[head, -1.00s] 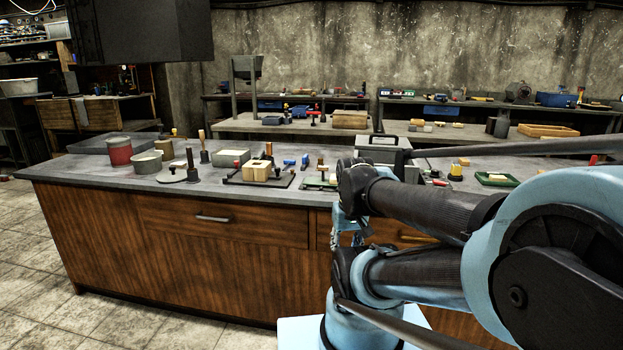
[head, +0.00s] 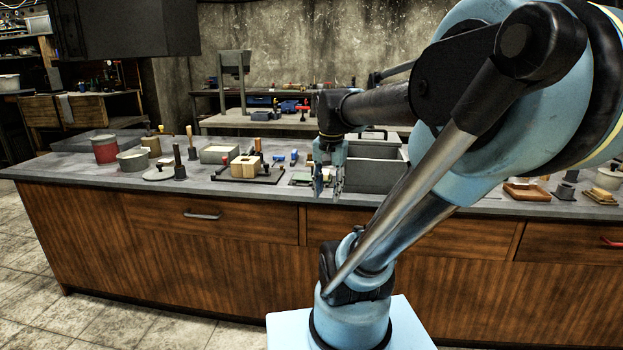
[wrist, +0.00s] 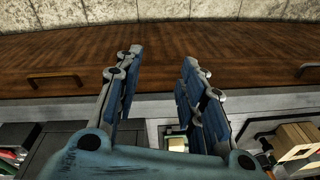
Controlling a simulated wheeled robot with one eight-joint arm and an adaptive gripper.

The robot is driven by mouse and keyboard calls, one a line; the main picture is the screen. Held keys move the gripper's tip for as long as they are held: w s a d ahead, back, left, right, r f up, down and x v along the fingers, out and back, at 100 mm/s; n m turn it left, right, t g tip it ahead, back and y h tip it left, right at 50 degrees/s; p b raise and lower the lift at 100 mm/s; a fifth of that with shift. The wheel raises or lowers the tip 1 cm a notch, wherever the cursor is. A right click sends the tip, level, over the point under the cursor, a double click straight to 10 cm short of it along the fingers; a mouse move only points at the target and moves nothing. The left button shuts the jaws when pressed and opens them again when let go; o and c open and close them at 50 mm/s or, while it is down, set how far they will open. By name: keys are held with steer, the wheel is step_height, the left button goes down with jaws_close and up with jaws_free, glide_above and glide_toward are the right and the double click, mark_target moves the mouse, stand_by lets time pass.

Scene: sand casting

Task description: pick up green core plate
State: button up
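A small, pale green plate (head: 300,179), which looks like the green core plate, lies on the bench top, partly hidden behind my gripper (head: 328,182). My gripper points down near the front edge of the bench, in front of and slightly right of the plate. In the wrist view my gripper (wrist: 160,62) is open, with two blue-padded fingers apart and nothing between them. A small pale and green item (wrist: 177,143) shows low between the fingers there; it is mostly hidden by the gripper body, so I cannot tell its full shape.
A wooden block on a dark plate (head: 268,178) stands just left of the green plate. A grey open bin (head: 371,174) stands close on the right. Drawer fronts (head: 218,216) face me.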

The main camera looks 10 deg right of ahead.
steer(key=w+r+m+g, duration=0.1)
steer(key=w+r+m, duration=0.65)
steer(key=w, duration=0.55)
steer(key=w+r+m+g, duration=0.1)
steer(key=w+r+m, duration=0.65)
steer(key=w, duration=0.55)
glide_above(313, 164)
steer(key=w, duration=0.1)
steer(key=f, duration=1)
steer(key=shift+w+f, duration=0.2)
steer(key=shift+f, duration=0.15)
steer(key=shift+s+f, duration=0.15)
steer(key=shift+f, duration=1.35)
steer(key=shift+s+f, duration=0.1)
steer(key=shift+f, duration=1.35)
jaws_close()
